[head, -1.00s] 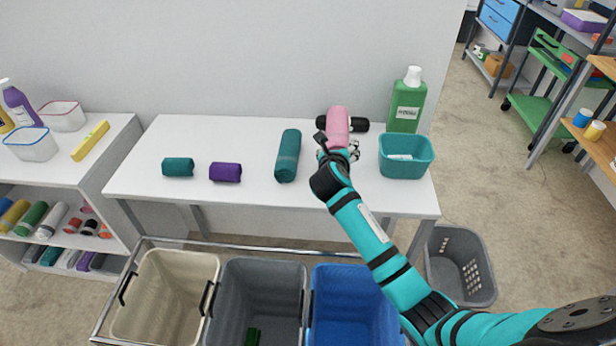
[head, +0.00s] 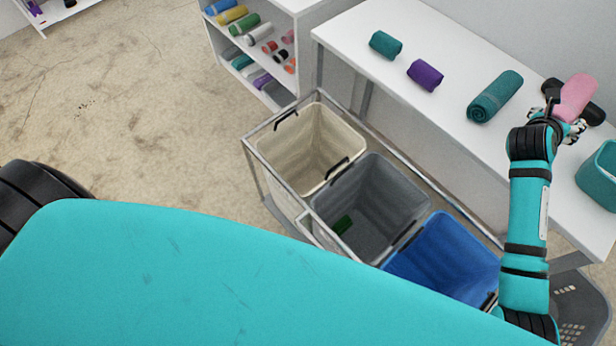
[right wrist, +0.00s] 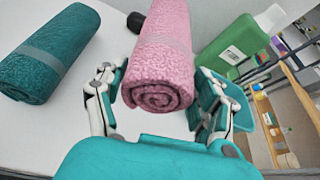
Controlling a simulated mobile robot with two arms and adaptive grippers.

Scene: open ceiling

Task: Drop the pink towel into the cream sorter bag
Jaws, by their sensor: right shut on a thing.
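The rolled pink towel (head: 575,97) is at the right of the head view, over the white table. My right gripper (head: 568,127) is shut on it. In the right wrist view the pink towel (right wrist: 163,60) sits between the two fingers of the right gripper (right wrist: 155,95), its rolled end facing the camera. The cream sorter bag (head: 277,150) is open at the top and looks empty. It hangs at the left end of the sorter frame, well left of the right gripper. The left gripper is out of view.
Beside the cream bag are a grey bag (head: 340,197) with a dark green item inside and a blue bag (head: 440,262). A teal towel roll (head: 497,96), a purple roll (head: 425,75) and a small teal roll (head: 386,45) lie on the table (head: 440,38). A green bottle (right wrist: 236,45) stands close by.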

